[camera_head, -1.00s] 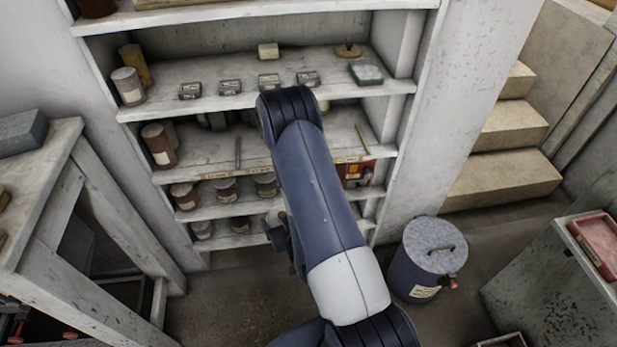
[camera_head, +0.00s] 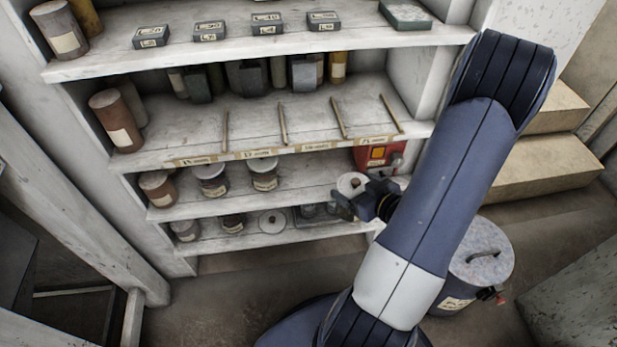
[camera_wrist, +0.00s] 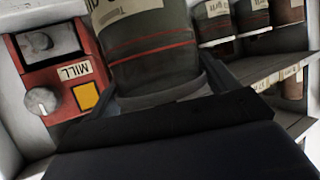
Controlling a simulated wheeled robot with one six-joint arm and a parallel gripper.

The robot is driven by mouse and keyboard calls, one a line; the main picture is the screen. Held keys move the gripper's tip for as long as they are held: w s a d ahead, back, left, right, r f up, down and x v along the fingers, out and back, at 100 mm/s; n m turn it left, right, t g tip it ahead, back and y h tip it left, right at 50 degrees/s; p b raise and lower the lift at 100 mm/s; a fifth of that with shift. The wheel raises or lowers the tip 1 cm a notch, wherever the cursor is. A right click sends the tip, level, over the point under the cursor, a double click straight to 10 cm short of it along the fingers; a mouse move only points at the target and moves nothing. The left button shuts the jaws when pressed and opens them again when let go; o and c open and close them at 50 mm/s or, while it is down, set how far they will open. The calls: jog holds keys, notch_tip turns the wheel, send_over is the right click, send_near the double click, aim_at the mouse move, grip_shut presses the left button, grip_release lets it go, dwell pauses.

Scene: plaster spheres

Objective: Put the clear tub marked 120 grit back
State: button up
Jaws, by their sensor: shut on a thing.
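In the wrist view a clear tub (camera_wrist: 150,55) with dark grey contents, red lines and a pale label stands between my fingers. The label is cut off and its grit mark cannot be read. My gripper (camera_head: 352,204) is shut on this tub, at the right end of the shelf with the row of tubs. In the head view the tub's pale lid (camera_head: 352,183) shows just beyond my gripper, in front of the red box. Whether the tub's base touches the shelf is hidden.
The red box (camera_head: 378,156), marked MILL in the wrist view (camera_wrist: 58,70), stands close beside the tub. Several tubs, such as one with a pale label (camera_head: 263,174), stand left along the shelf (camera_head: 300,187), with bare room between. The labelled shelf edge (camera_head: 285,149) runs above. A lidded bin (camera_head: 480,255) stands right.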

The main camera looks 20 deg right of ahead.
jog(key=shift+s+d+f+b, duration=0.25)
jog(key=shift+d+f+b, duration=0.05)
jog(key=shift+f, duration=0.15)
jog(key=w+a, duration=0.1)
jog(key=w, duration=0.5)
jog(key=w+a+f+b, duration=0.1)
jog(key=w, duration=0.4)
jog(key=w+a+b, duration=0.1)
jog(key=w, duration=0.5)
jog(key=shift+w+a+f, duration=0.1)
jog(key=shift+w+f, duration=0.1)
jog(key=shift+w, duration=0.1)
jog(key=shift+f+b, duration=0.15)
jog(key=shift+b, duration=0.15)
jog(key=o, duration=1)
